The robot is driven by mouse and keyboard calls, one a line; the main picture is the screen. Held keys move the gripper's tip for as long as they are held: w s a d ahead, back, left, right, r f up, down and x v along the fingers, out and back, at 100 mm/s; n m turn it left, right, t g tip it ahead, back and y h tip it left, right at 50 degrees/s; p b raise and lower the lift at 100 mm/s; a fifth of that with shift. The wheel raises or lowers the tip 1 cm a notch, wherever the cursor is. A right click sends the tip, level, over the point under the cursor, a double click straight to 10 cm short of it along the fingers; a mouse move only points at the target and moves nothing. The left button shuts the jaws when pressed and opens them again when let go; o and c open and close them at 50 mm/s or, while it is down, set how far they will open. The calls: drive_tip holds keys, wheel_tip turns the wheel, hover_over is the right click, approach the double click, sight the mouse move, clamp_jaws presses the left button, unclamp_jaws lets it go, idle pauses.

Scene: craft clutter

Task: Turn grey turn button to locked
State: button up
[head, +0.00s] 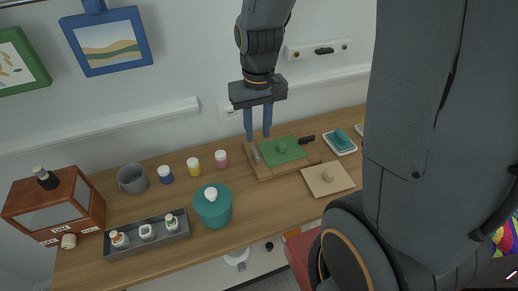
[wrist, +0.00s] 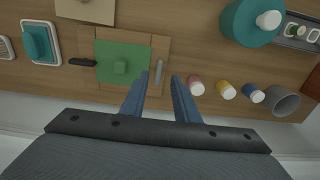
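A wooden frame (head: 264,172) on the table holds a green panel (head: 293,154) with a small green knob (head: 282,146). The grey turn button (head: 256,155) sits on the frame's left side. In the wrist view the grey turn button (wrist: 158,73) lies along the panel's edge, apart from the green panel (wrist: 110,75). A black turn button (head: 306,140) on the opposite side points across the frame toward the panel. My gripper (head: 258,137) is open and empty, with its blue fingers pointing down above the back of the frame. In the wrist view its fingertips (wrist: 158,80) are spread near the grey button.
Pink (head: 221,159), yellow (head: 194,166) and blue (head: 165,174) jars and a grey cup (head: 132,179) stand left of the frame. A teal pot (head: 213,209) is in front. A beige board (head: 321,181) and a teal-topped tray (head: 338,143) lie right. The wall is close behind.

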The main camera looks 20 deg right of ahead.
sight(255, 151)
drive_tip(key=shift+w+f, duration=0.45)
drive_tip(key=shift+w, duration=0.2)
drive_tip(key=shift+w+f, duration=0.45)
drive_tip(key=shift+w, duration=0.15)
drive_tip(key=shift+f+p, duration=0.35)
drive_tip(key=shift+f, duration=3.5)
clamp_jaws()
